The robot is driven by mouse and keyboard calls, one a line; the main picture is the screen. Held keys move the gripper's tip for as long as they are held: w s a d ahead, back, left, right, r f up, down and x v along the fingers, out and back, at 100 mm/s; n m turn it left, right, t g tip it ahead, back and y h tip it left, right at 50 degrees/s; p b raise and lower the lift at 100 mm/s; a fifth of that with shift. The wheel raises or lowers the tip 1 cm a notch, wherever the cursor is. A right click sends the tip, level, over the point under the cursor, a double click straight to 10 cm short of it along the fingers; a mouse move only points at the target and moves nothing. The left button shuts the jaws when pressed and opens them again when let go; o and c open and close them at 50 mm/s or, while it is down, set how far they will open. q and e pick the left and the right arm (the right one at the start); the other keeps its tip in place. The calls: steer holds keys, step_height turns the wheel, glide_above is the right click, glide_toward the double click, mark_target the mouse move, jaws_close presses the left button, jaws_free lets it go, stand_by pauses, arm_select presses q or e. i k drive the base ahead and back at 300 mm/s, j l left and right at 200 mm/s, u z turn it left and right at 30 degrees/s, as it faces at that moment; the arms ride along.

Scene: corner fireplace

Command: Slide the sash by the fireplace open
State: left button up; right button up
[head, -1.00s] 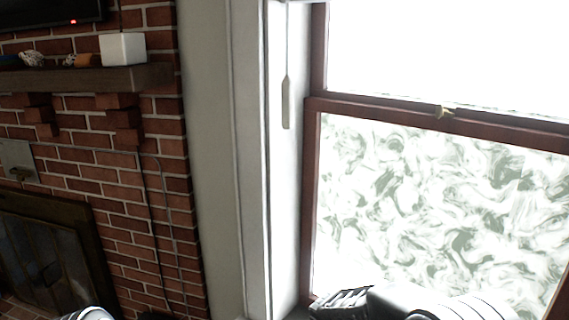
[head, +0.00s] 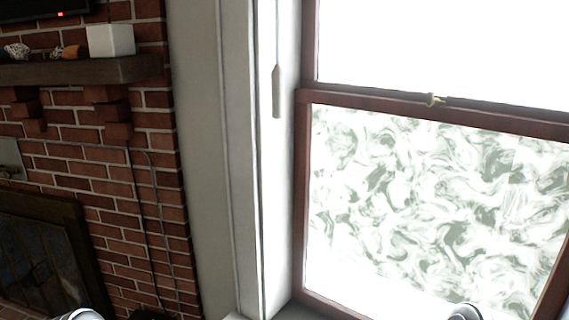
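The window sash by the fireplace has a red-brown wooden frame; its top rail (head: 380,107) crosses the right half of the head view. Its patterned, swirling pane (head: 430,200) fills the lower right. The sash is down, with the visible left end of its bottom rail (head: 328,305) at the sill (head: 240,316). A small brass latch (head: 434,99) sits at the meeting rail. Neither gripper shows; only rounded pale parts of my arms show at the bottom edge, left and right of centre. Contact with the sash cannot be seen.
The brick fireplace wall (head: 150,190) and dark firebox door (head: 45,260) are at the left. A wooden mantel (head: 80,72) carries a white box (head: 110,40). A blind-cord weight (head: 276,92) hangs beside the window.

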mark_target(556, 292)
steer(key=k+l+z, duration=0.15)
steer(key=z, duration=0.35)
steer(key=k+l+z, duration=0.2)
steer(key=z, duration=0.25)
